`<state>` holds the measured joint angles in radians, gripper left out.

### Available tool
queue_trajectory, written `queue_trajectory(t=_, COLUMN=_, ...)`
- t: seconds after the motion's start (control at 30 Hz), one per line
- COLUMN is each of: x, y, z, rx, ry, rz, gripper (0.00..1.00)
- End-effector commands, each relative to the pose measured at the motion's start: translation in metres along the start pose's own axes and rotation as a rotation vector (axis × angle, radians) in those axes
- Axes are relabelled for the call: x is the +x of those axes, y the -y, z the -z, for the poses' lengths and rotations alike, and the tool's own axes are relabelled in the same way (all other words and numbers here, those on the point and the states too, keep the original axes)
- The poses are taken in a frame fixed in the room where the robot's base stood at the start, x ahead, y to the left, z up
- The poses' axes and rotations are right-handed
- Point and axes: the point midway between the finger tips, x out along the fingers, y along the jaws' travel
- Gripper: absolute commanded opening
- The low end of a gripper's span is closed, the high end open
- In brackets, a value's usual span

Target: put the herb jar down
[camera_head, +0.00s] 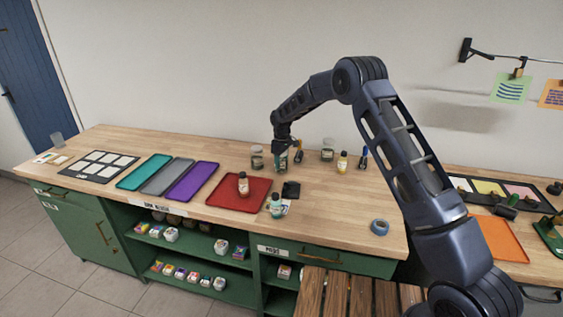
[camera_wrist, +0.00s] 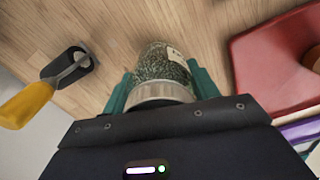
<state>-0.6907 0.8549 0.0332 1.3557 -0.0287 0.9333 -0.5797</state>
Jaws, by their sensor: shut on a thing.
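The herb jar (camera_wrist: 160,64) is a clear glass jar of green flakes with a pale metal lid and a small label. In the wrist view my gripper (camera_wrist: 162,80) has its teal fingers on either side of the jar, shut on it, with the lid towards the palm. In the head view my gripper (camera_head: 282,160) is over the back part of the wooden counter (camera_head: 125,146), behind the red tray (camera_head: 228,204). There the jar is mostly hidden by the gripper. I cannot tell whether its base touches the counter.
Another jar (camera_head: 257,157) stands close left of my gripper, and a further jar (camera_head: 327,150) to the right. A yellow-handled tool (camera_wrist: 28,103) sits in a dark holder. A bottle (camera_head: 243,184) stands on the red tray. The counter's right front is mostly clear.

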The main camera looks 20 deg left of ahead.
Motion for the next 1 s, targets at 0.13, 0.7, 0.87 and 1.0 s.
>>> queue_trajectory(t=0.13, x=0.003, y=0.0, z=0.0, rx=0.0, ry=-0.002, rz=-0.001, gripper=0.29)
queue_trajectory(t=0.7, x=0.006, y=0.0, z=0.0, rx=0.0, ry=0.0, rz=0.0, gripper=0.81)
queue_trajectory(t=0.87, x=0.004, y=0.0, z=0.0, rx=0.0, ry=-0.001, rz=-0.001, gripper=0.81)
queue_trajectory(t=1.0, x=-0.008, y=-0.001, z=0.0, rx=0.0, ry=-0.002, rz=-0.001, gripper=0.81)
